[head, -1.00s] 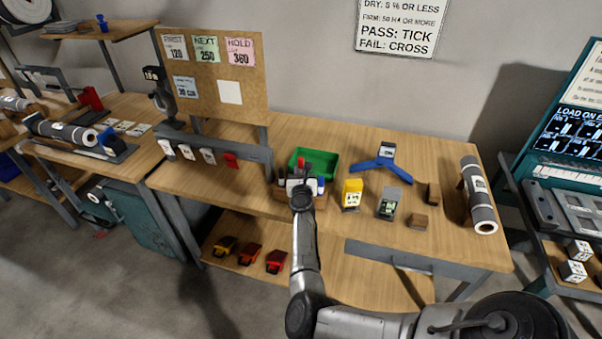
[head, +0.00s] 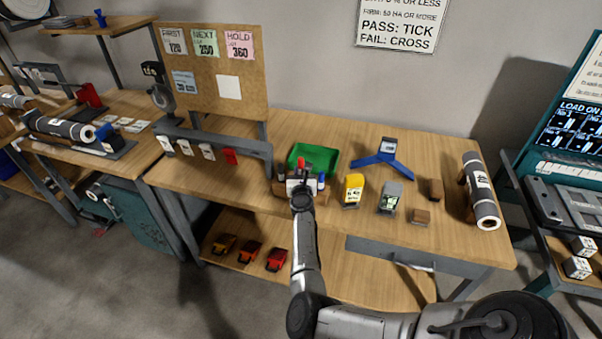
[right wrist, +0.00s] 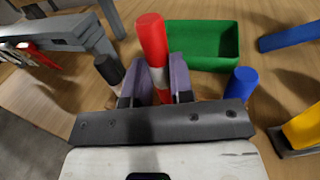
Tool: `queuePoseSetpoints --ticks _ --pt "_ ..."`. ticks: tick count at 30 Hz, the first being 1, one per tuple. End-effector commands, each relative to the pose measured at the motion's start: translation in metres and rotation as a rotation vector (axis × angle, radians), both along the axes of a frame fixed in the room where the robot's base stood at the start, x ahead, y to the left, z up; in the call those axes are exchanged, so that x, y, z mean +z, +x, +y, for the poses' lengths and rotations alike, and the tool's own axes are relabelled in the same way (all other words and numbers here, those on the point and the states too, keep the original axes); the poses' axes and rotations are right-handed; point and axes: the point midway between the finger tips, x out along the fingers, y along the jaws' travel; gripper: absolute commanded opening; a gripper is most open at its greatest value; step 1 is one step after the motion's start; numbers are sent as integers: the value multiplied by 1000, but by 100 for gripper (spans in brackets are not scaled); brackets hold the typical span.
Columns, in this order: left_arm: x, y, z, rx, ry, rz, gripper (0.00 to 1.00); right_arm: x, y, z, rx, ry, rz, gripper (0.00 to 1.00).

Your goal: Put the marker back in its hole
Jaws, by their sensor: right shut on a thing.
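A red marker (right wrist: 152,40) stands nearly upright between the fingers of my right gripper (right wrist: 155,82), which is shut on it. Its lower end is hidden behind the gripper body, so I cannot tell whether it is in a hole. In the head view the marker's red top (head: 301,162) shows just above my right gripper (head: 301,180). The wooden marker block (head: 322,198) is mostly covered by the gripper. A blue marker (right wrist: 240,83) stands right of the fingers and a black one (right wrist: 108,68) left of them. My left gripper is not in view.
A green tray (head: 328,153) lies just behind the block. A yellow device (head: 353,190) and a grey device (head: 390,197) stand to its right, with small wooden blocks (head: 421,217) beyond. A blue three-armed stand (head: 381,162) is behind them. A tag rail (head: 215,146) is at left.

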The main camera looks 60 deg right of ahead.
Motion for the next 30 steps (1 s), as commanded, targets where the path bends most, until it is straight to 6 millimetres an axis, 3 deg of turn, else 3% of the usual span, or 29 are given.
queuePoseSetpoints --ticks 30 --pt "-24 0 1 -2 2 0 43 -26 0 0 0 0 0 0"
